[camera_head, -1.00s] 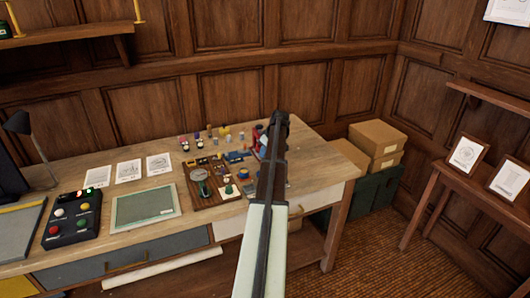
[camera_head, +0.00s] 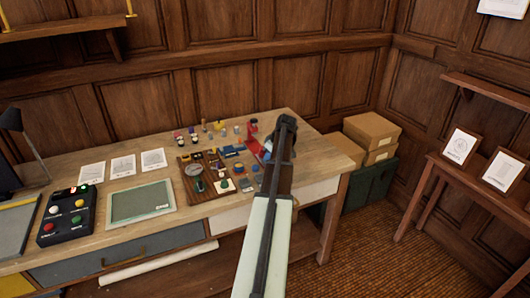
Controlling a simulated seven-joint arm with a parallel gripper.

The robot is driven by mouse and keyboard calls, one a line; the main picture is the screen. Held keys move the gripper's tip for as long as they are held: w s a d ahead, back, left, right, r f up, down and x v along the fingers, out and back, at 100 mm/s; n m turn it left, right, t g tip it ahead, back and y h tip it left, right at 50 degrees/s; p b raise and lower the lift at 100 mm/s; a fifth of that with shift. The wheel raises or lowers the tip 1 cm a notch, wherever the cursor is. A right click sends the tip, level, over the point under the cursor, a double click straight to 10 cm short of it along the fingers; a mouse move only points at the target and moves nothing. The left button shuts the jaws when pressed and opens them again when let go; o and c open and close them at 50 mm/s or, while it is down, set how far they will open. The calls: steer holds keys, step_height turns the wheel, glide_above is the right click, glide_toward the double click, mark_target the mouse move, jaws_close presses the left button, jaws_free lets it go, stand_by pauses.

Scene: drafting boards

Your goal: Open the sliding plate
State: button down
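A brown board (camera_head: 203,196) with several small fittings lies on the workbench. A round grey dial, yellow and dark pieces, and a white block with a green knob (camera_head: 224,184) show on it. I cannot tell which part is the sliding plate; the fittings are too small. My arm reaches up from the bottom of the view, and its dark end with my gripper (camera_head: 287,124) is over the bench's right part, right of the board. The fingers are not clear, so I cannot tell whether they are open or hold anything. The arm hides part of the bench behind it.
A red piece (camera_head: 252,129) stands close left of my gripper. Several small coloured items stand behind the board. Left of it are a framed green panel (camera_head: 140,203) and a black button box (camera_head: 67,216).

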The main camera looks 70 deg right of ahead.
steer(key=c, duration=1.1)
jaws_free()
steer(key=v, duration=1.3)
steer(key=shift+r, duration=0.35)
steer(key=shift+w, duration=0.1)
